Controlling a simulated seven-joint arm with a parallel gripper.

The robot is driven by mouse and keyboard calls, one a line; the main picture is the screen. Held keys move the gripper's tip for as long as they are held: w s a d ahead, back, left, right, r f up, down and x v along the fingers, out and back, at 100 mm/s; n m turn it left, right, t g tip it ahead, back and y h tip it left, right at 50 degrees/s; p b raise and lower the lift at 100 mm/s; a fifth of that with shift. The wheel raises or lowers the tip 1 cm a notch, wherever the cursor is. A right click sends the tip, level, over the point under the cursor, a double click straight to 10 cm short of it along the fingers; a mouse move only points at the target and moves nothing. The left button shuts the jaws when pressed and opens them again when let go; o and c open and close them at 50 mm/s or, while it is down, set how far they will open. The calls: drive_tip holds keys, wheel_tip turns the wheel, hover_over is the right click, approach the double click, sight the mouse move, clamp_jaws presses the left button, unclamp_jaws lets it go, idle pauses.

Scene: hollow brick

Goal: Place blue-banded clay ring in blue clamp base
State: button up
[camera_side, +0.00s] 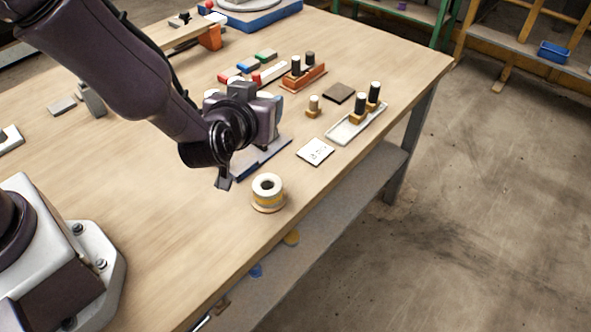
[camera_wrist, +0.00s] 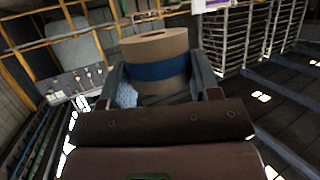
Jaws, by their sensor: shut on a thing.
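The clay ring with a blue band (camera_wrist: 158,68) stands between the two fingers of my gripper (camera_wrist: 160,82) in the wrist view. It is a tan cylinder with a small hole in its top. The fingers are shut on its sides. In the side view my gripper (camera_side: 266,112) is over the middle of the table, and the arm and hand hide the ring. A blue-edged flat base (camera_side: 264,159) lies on the table below my gripper, partly covered by it. It may be the blue clamp base; its clamp parts cannot be made out.
A cream ring with a yellow band (camera_side: 268,192) stands near the table's front edge. A white card (camera_side: 315,151), a pale tray with black-topped pegs (camera_side: 357,122) and an orange peg stand (camera_side: 303,77) are to the right. Bare wood lies left of the yellow-banded ring.

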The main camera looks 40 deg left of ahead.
drive_tip(key=s+a+f+n+g+y, duration=0.1)
drive_tip(key=s+f+n+g+y, duration=0.3)
drive_tip(key=s+n+g+y, duration=0.1)
drive_tip(key=shift+s+f+n+g+y, duration=0.15)
drive_tip(key=shift+s+n+g+y, duration=0.3)
drive_tip(key=shift+s+n, duration=0.6)
drive_tip(key=shift+w, duration=0.15)
drive_tip(key=w+d+f, duration=0.1)
drive_tip(key=w+f, duration=0.2)
drive_tip(key=w, duration=0.1)
drive_tip(key=w+d+f, duration=0.1)
drive_tip(key=w+f, duration=0.2)
drive_tip(key=w, duration=0.1)
drive_tip(key=w+d+f, duration=0.2)
drive_tip(key=w+f, duration=0.1)
drive_tip(key=w, duration=0.1)
drive_tip(key=shift+w, duration=0.3)
drive_tip(key=shift+w+f, duration=0.15)
drive_tip(key=shift+f, duration=0.05)
drive_tip(key=shift+w+d+f, duration=0.1)
drive_tip(key=shift+w+f, duration=0.05)
drive_tip(key=shift+f, duration=0.65)
drive_tip(key=shift+w+f, duration=0.1)
drive_tip(key=shift+f, duration=0.7)
drive_tip(key=shift+f, duration=0.15)
